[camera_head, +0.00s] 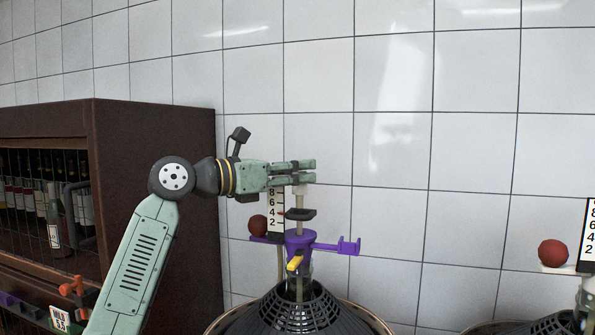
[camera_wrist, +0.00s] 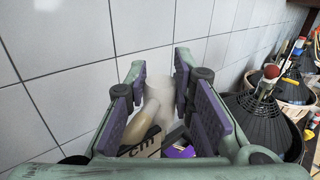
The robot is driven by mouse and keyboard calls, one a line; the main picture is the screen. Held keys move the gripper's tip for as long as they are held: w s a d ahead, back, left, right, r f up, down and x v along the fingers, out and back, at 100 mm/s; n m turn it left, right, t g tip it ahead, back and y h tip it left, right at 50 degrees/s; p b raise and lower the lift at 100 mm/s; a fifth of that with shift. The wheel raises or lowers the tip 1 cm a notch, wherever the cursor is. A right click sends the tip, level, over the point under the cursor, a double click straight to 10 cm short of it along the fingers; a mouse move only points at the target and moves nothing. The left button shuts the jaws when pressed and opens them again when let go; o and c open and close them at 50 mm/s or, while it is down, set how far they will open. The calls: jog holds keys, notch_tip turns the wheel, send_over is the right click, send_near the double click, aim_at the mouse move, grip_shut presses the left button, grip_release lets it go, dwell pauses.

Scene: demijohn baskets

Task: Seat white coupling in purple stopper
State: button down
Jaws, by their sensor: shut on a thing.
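The purple stopper (camera_head: 299,244) stands upright at the top of a black basket in the head view, with side arms and a yellow spigot (camera_head: 295,262). My gripper (camera_head: 305,172) is level above it, shut on the white coupling (camera_head: 300,190). The coupling hangs upright, with a pale stem and a black collar (camera_head: 300,214) below it, close above the stopper. In the wrist view the pale coupling (camera_wrist: 153,105) shows between the finger pads, and part of the purple stopper (camera_wrist: 180,151) shows beneath. The stem's lower end is hard to make out, so I cannot tell whether it has entered the stopper.
A scale strip (camera_head: 276,212) and a red ball (camera_head: 258,225) stand left of the stem, close under my gripper. A dark wine cabinet (camera_head: 150,150) is at left, a tiled wall behind. Another basket with a red ball (camera_head: 552,253) and scale is at right.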

jog(key=shift+f, duration=0.35)
dwell(0.3)
jog(key=shift+r, duration=0.4)
dwell(0.4)
jog(key=shift+r+p, duration=2.6)
jog(key=shift+r, duration=0.35)
